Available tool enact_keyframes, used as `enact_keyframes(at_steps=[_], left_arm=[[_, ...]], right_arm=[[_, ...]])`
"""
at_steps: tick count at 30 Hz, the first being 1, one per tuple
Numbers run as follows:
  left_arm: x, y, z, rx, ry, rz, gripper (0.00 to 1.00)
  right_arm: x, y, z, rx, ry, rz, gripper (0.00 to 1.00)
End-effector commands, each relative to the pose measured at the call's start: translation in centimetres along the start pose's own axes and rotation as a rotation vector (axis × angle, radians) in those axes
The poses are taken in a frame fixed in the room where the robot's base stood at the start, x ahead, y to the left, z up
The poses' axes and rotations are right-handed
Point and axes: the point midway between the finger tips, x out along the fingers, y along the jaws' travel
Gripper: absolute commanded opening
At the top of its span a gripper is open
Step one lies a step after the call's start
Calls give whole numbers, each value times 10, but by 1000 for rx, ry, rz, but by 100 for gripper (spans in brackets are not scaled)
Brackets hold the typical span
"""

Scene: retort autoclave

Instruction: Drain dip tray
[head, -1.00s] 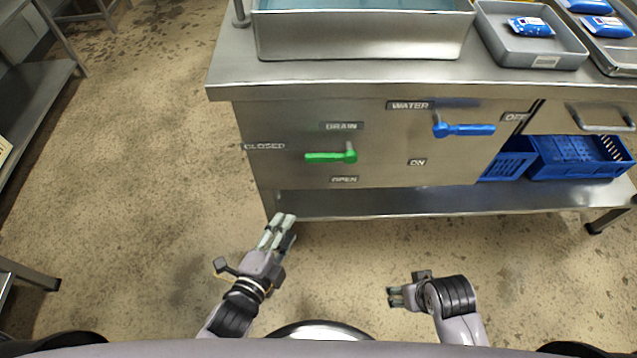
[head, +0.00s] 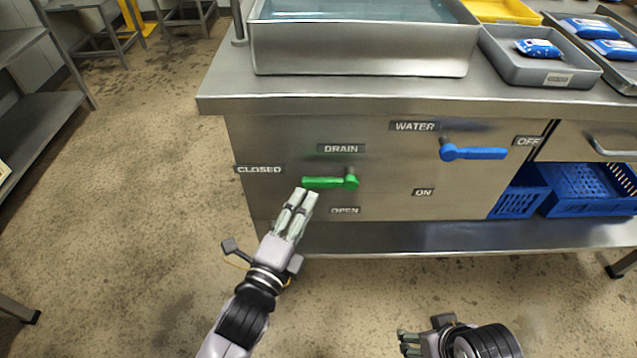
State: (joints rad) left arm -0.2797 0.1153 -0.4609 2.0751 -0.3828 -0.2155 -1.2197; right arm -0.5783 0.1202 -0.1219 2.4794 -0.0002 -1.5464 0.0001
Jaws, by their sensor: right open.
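The metal dip tray (head: 360,48) stands on the steel counter and holds water. On the cabinet front below it, the green drain lever (head: 329,182) points left, toward the CLOSED label (head: 259,169). The OPEN label (head: 345,210) is below the lever. My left gripper (head: 302,198) is raised in front of the cabinet with its fingertips just below the lever's left end. Whether it touches the lever, or how far its fingers are apart, I cannot tell. My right gripper (head: 408,342) is open and empty, low at the bottom edge, away from the cabinet.
A blue water lever (head: 473,152) points right toward the OFF label (head: 526,141). A grey tray (head: 555,77) with a blue packet stands right of the dip tray. Blue crates (head: 590,203) sit on the lower shelf.

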Motion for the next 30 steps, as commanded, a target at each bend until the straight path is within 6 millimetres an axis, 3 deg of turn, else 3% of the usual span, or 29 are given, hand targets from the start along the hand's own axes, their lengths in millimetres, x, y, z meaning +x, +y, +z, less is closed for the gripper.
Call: enact_keyframes(at_steps=[6,12,25,30], left_arm=[[47,1,0,0,-1,-3,40],[72,2,0,0,-1,1,40],[80,1,0,-1,-1,1,39],[80,1,0,0,-1,1,28]], right_arm=[[6,-5,-41,-6,180,-9,61],[4,-8,-67,-9,298,-16,61],[2,-9,-76,-10,340,-18,61],[2,-9,-76,-11,339,-18,61]])
